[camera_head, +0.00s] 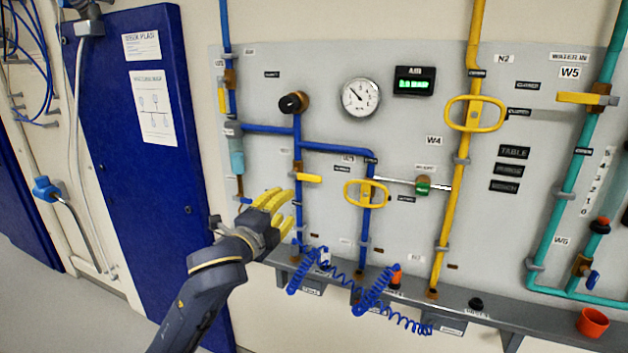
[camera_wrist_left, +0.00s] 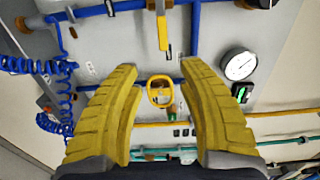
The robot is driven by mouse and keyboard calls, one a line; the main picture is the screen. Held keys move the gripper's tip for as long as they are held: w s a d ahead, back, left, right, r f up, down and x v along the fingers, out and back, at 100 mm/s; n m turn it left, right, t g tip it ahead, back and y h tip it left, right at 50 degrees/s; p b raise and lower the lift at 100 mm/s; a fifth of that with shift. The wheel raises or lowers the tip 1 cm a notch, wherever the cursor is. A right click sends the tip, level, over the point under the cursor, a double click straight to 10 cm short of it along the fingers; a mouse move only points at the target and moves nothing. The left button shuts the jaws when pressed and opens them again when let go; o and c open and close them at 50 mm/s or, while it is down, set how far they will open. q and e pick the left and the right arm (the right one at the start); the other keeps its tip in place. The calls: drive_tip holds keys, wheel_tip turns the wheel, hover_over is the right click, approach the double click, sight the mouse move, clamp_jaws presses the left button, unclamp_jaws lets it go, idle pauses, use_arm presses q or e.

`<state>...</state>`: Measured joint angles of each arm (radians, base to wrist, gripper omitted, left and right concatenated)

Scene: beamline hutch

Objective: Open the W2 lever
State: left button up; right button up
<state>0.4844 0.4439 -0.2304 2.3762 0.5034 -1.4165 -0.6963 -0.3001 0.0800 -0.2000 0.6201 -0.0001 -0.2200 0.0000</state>
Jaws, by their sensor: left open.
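I cannot read a W2 tag in either view. A short yellow lever (camera_head: 308,178) sits on a vertical blue pipe left of the panel's middle and points right, across the pipe. The wrist view shows what looks like the same lever (camera_wrist_left: 163,32), pointing down from its pipe. My left gripper (camera_head: 287,209) is open, its yellow fingers below and left of this lever in the head view. In the wrist view the space between its fingertips (camera_wrist_left: 158,70) holds nothing, and the lever appears above them. My right gripper is not in view.
A yellow oval handle (camera_head: 366,193) is just right of the lever. Coiled blue hoses (camera_head: 375,292) hang along a grey ledge (camera_head: 462,312) below. Other yellow handles include a large oval (camera_head: 475,114) and a lever (camera_head: 582,98) near W5. A blue door (camera_head: 150,180) stands left.

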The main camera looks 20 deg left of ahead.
sight(311, 179)
use_arm(q)
drive_tip(key=w, duration=0.5)
drive_tip(key=w+d, duration=0.1)
drive_tip(key=w, duration=0.5)
drive_tip(key=w+d, duration=0.1)
drive_tip(key=w, duration=0.5)
drive_tip(key=shift+r, duration=0.25)
drive_tip(key=shift+c, duration=0.2)
clamp_jaws()
